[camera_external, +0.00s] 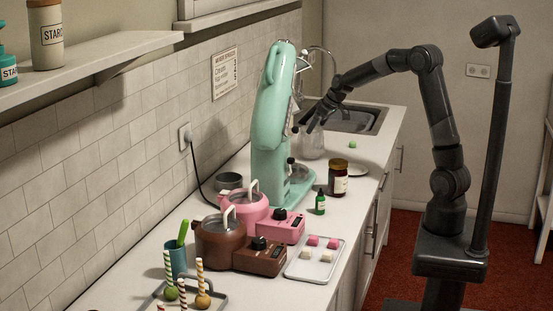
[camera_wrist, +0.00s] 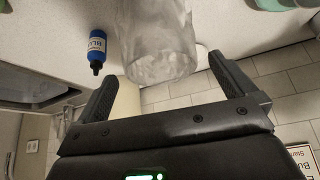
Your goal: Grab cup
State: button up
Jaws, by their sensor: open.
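The cup is a clear, frosted-looking vessel (camera_external: 312,146) on the white counter, behind the mint-green mixer and near the sink. In the wrist view the cup (camera_wrist: 160,35) fills the top middle, its near end at about the level of my fingertips. My gripper (camera_external: 318,122) is at the cup's upper part in the external view. In the wrist view my gripper (camera_wrist: 163,70) is open, with one finger to each side of the cup's near end and visible gaps. The external view does not show clearly whether the fingers touch it.
The mint-green mixer (camera_external: 270,125) stands close on the left of the cup. A sink (camera_external: 355,120) with a tap lies behind. A brown jar (camera_external: 338,178) stands in front. A blue bottle (camera_wrist: 97,48) is near the left finger.

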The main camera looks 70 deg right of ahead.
aim_at(311, 144)
jog(key=x, duration=0.7)
jog(key=shift+w+d, duration=0.1)
jog(key=shift+w, duration=0.15)
jog(key=c, duration=1.1)
jog(key=shift+r, duration=0.1)
jog(key=shift+c, duration=0.2)
